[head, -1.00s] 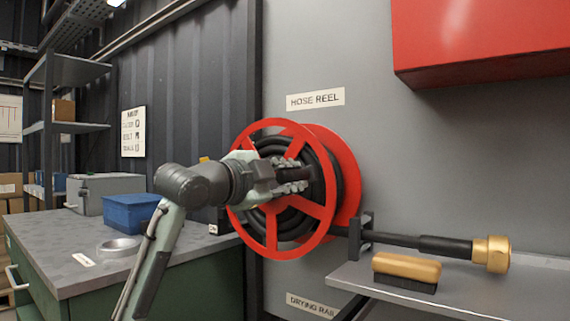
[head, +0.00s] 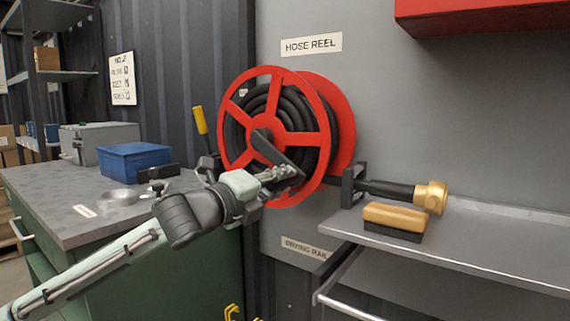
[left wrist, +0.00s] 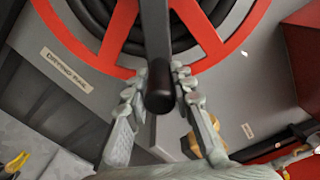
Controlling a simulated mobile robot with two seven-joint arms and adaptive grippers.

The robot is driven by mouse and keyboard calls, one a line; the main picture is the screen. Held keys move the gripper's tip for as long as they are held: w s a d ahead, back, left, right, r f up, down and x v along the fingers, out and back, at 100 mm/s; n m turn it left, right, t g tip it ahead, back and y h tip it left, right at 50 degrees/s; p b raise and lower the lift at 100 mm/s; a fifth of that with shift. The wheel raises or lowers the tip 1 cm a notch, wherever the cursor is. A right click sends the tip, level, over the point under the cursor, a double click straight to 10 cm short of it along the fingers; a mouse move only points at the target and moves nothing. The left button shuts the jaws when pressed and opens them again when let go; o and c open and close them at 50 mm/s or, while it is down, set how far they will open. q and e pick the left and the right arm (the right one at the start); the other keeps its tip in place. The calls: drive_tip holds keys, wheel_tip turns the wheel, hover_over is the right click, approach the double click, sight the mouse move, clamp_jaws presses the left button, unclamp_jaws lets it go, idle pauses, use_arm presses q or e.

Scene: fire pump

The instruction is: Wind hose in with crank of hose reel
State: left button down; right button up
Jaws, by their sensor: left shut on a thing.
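The hose reel (head: 228,140) has red spoked rims and black hose (head: 240,135) wound on it. Its dark crank arm (head: 278,148) slants from the hub to the lower right. My left gripper (head: 288,178) is at the arm's outer end, in front of the lower right rim. In the left wrist view, the black crank handle (left wrist: 160,95) sits between the fingers, which are shut on it. The hose end with a brass nozzle (head: 430,196) sticks out right of the black guide bracket (head: 350,185).
A grey shelf (head: 460,238) at the right bears a wooden-backed brush (head: 394,217) below the nozzle. A workbench (head: 50,190) at the left bears a blue bin (head: 132,160). A yellow-handled lever (head: 200,121) stands left of the reel. A red cabinet (head: 480,14) hangs above.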

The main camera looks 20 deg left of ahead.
use_arm(q)
drive_tip(key=shift+w+a+f, duration=0.1)
drive_tip(key=shift+a+f, duration=0.2)
drive_tip(key=shift+f, duration=0.3)
drive_tip(key=shift+w+a+f, duration=0.1)
drive_tip(key=shift+a+f, duration=0.1)
drive_tip(key=shift+a, duration=0.05)
use_arm(e)
drive_tip(key=shift+s+f, duration=0.15)
drive_tip(key=shift+f, duration=0.75)
use_arm(q)
drive_tip(key=c, duration=1.3)
unclamp_jaws()
drive_tip(key=shift+a, duration=0.1)
drive_tip(key=v, duration=1.2)
